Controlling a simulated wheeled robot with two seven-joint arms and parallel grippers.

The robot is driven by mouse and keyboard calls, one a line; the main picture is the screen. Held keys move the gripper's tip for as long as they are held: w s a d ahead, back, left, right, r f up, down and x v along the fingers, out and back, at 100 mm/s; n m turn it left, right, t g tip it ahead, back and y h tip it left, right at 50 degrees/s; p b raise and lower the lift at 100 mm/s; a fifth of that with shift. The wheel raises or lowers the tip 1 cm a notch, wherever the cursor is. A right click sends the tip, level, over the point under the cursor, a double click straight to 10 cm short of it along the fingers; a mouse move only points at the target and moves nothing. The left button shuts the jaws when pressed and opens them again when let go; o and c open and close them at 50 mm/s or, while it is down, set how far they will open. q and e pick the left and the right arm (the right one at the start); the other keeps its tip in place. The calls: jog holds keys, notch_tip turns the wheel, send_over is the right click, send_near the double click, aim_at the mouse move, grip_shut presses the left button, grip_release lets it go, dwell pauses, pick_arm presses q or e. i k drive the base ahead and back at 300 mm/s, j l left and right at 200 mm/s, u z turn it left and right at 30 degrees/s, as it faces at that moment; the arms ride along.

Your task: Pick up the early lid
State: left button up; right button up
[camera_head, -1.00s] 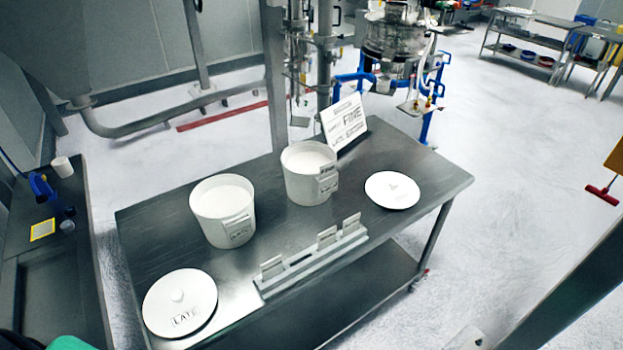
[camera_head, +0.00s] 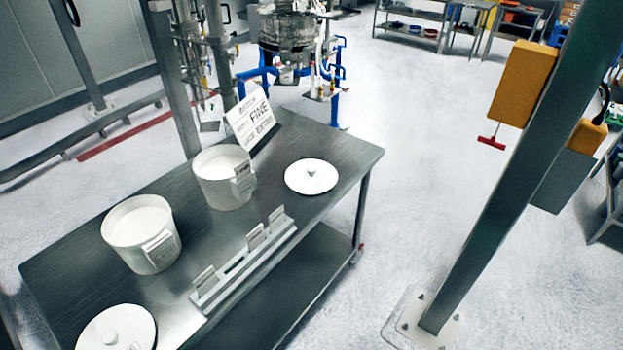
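Two round white lids lie flat on the steel table (camera_head: 330,150). The right lid (camera_head: 300,187) lies near the table's far right end, with a small dark triangular mark at its centre; I cannot read any word on it. The left lid (camera_head: 97,332) has a round knob and is cut off by the lower picture edge; its label read LATE in the earlier frame. A white tub (camera_head: 208,190) of white powder stands left of the right lid, and a second such tub (camera_head: 120,242) stands nearer. Neither of my grippers is in view.
A grey rack (camera_head: 225,284) with several upright tags lies along the table's front edge. A sign reading FINE (camera_head: 251,122) stands behind the tubs. A steel post (camera_head: 500,200) rises from the floor at right. The floor between table and post is clear.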

aim_at(309, 177)
jog(key=i+l+u, duration=0.1)
jog(key=l, duration=0.25)
jog(key=i+l+u, duration=0.1)
jog(key=l, duration=0.3)
jog(key=i+l+u, duration=0.1)
jog(key=l, duration=0.3)
jog(key=i+l+u, duration=0.1)
jog(key=l, duration=0.3)
jog(key=i+l+u, duration=0.1)
jog(key=l, duration=0.3)
jog(key=i, duration=0.1)
